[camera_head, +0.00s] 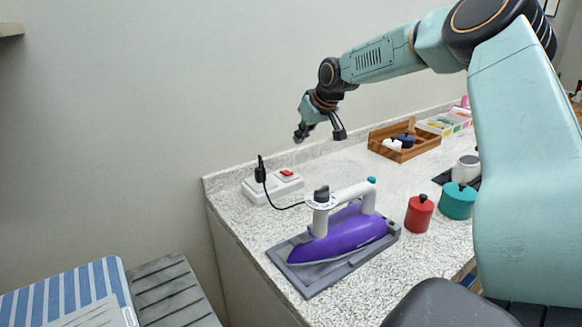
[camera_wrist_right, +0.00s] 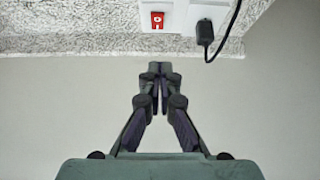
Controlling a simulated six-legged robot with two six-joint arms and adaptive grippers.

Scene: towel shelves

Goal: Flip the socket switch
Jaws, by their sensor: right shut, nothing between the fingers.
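The socket (camera_head: 262,187) is a white block on the speckled counter, near its left end by the wall. Its red switch (camera_head: 287,173) is on the right part, and a black plug (camera_head: 261,172) with a cord stands in the left part. In the right wrist view the red switch (camera_wrist_right: 157,20) is at the top, beside the black plug (camera_wrist_right: 205,34). My right gripper (camera_head: 300,136) is shut and empty, above the counter and apart from the socket. In the right wrist view its fingertips (camera_wrist_right: 160,68) point towards the switch. My left gripper is not in view.
A purple iron (camera_head: 345,236) stands on a grey tray (camera_head: 303,279) in front of the socket, joined to the plug by its cord. A red pot (camera_head: 419,214), a teal pot (camera_head: 458,201) and a wooden box (camera_head: 424,144) stand to the right. The wall is close behind.

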